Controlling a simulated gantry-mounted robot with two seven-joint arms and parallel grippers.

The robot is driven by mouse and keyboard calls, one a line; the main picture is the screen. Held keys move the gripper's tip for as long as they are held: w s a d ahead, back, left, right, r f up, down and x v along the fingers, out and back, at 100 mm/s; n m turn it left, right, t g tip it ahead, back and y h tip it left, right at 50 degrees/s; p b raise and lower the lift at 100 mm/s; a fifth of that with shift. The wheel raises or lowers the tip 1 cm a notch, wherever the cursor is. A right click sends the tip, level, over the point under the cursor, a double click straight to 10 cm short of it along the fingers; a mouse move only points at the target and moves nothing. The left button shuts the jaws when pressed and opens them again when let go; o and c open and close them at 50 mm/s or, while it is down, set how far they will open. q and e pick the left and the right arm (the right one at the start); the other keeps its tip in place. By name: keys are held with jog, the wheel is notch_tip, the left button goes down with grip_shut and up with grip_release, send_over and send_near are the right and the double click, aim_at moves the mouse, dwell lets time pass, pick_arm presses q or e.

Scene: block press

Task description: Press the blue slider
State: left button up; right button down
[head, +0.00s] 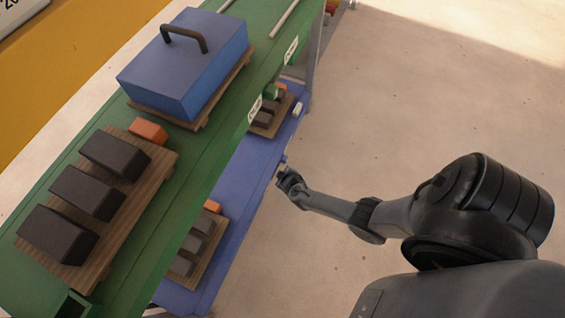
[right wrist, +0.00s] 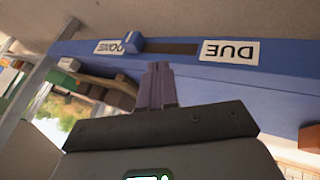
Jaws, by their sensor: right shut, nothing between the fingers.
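The blue slider (right wrist: 132,42) is a small blue knob on the blue shelf edge (right wrist: 75,48) in the right wrist view. It sits at the left end of a dark slot (right wrist: 170,48), beside an upside-down label reading DONE (right wrist: 107,47). A label reading DUE (right wrist: 229,50) is at the slot's other end. My right gripper (right wrist: 158,70) is shut and empty, its fingertips just below the slot and right of the slider in that view, apart from the knob. In the head view my right gripper (head: 283,174) is at the lower blue shelf's outer edge. The slider is not discernible there.
The green upper shelf (head: 205,155) carries a blue box with a handle (head: 185,65) and a wooden tray (head: 160,170) of dark blocks and an orange one. The lower blue shelf (head: 245,190) holds more block trays. The floor (head: 400,110) at right is clear.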

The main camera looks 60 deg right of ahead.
jog(key=shift+p+v, duration=0.35)
jog(key=shift+v, duration=0.45)
jog(key=shift+a+f, duration=0.1)
jog(key=shift+a, duration=0.05)
